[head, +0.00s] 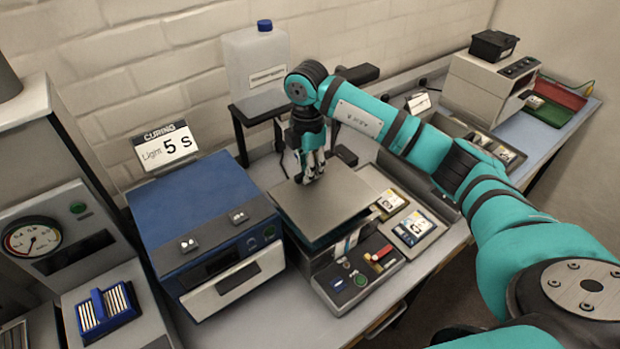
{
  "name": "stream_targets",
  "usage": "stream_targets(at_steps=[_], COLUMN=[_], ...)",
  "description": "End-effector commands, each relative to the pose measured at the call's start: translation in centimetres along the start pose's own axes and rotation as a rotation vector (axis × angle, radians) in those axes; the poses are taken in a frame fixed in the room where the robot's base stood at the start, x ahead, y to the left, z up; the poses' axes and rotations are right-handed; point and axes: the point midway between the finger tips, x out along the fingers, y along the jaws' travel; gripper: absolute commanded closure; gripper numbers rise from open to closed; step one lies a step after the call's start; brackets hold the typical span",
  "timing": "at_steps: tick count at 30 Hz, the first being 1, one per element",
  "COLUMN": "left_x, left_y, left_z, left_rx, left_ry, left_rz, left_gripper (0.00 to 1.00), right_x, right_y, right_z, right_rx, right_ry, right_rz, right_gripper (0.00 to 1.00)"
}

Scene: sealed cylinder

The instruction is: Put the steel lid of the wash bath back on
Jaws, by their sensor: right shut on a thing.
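The lid lies roughly level and covers the bath's opening from this view. A dark edge of the bath shows under the lid's front left side. I cannot tell whether the lid touches the rim or hangs just above it. My left gripper is not in view.
A blue curing box (205,205) stands close left of the bath. Trays with cards (413,228) lie to the right. A white canister (257,60) stands on a raised black stand behind.

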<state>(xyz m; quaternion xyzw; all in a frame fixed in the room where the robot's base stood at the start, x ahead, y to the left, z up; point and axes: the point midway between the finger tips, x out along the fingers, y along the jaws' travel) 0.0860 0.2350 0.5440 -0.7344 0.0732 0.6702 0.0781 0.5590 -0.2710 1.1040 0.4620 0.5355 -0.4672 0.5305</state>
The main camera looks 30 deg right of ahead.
Motion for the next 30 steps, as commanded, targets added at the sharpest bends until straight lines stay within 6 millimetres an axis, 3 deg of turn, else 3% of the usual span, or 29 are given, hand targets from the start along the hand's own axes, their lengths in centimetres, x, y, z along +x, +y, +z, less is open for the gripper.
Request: stream_targets(at_steps=[9,27,28,30], left_x=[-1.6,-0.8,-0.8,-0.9], left_y=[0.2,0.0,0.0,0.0], left_z=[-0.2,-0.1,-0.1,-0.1], left_rx=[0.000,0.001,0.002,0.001], left_ry=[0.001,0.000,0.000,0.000], left_rz=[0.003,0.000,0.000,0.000], left_gripper=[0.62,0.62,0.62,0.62], right_x=[3.6,5.0,5.0,4.9], right_y=[0.0,0.1,0.1,0.1], right_z=[-0.1,0.0,0.0,0.0], right_rx=[-0.002,-0.002,-0.002,-0.002], right_ry=[0.000,0.000,0.000,0.000], right_rz=[-0.001,0.001,0.001,0.001], right_gripper=[1.00,1.00,0.84,0.75])
